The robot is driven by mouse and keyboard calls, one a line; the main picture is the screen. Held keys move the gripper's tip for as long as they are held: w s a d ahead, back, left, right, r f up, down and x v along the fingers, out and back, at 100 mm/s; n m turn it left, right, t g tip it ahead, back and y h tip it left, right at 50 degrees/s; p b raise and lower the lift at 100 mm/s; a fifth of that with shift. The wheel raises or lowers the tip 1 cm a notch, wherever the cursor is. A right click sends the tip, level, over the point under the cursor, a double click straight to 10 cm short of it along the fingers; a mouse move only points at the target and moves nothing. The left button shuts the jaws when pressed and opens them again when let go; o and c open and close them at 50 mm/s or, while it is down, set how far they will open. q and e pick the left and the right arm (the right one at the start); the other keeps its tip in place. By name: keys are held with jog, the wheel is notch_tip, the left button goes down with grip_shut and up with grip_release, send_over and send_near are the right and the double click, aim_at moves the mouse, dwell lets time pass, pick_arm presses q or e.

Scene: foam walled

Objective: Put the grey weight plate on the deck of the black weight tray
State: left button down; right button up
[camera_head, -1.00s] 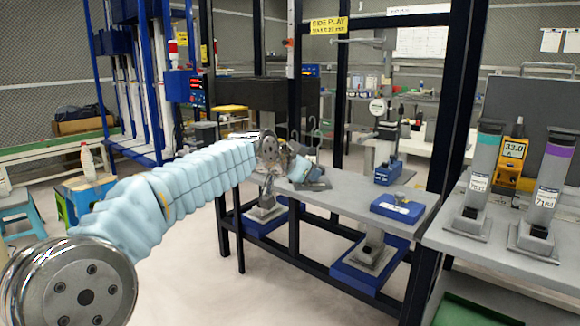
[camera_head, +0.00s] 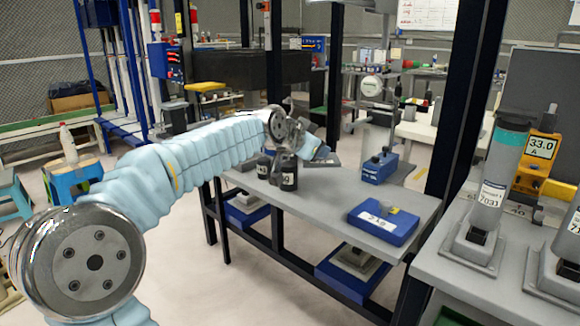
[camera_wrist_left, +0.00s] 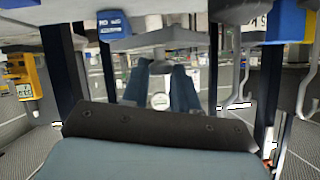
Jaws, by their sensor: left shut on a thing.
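My left gripper (camera_head: 312,148) is at the end of my left arm, over the grey bench and partly hidden behind my own wrist. In the left wrist view its two blue fingers (camera_wrist_left: 161,78) reach away from the dark palm. I cannot clearly identify the black weight tray. My right gripper is not in view.
The grey bench (camera_head: 335,195) carries dark labelled cylinders (camera_head: 288,174), a blue box (camera_head: 382,222) and a blue instrument (camera_head: 380,166). A dark post (camera_head: 466,80) stands between it and the right bench, which holds a teal-banded cylinder (camera_head: 490,190) and a yellow meter (camera_head: 538,150).

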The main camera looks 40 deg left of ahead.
pick_arm(q)
notch_tip(320, 180, down, 7)
jog(key=shift+s+f+b, duration=0.1)
jog(key=shift+f+b, duration=0.05)
jog(key=shift+b, duration=0.3)
jog(key=shift+f, duration=0.1)
jog(key=c, duration=0.9)
grip_release()
jog(key=shift+o, duration=0.2)
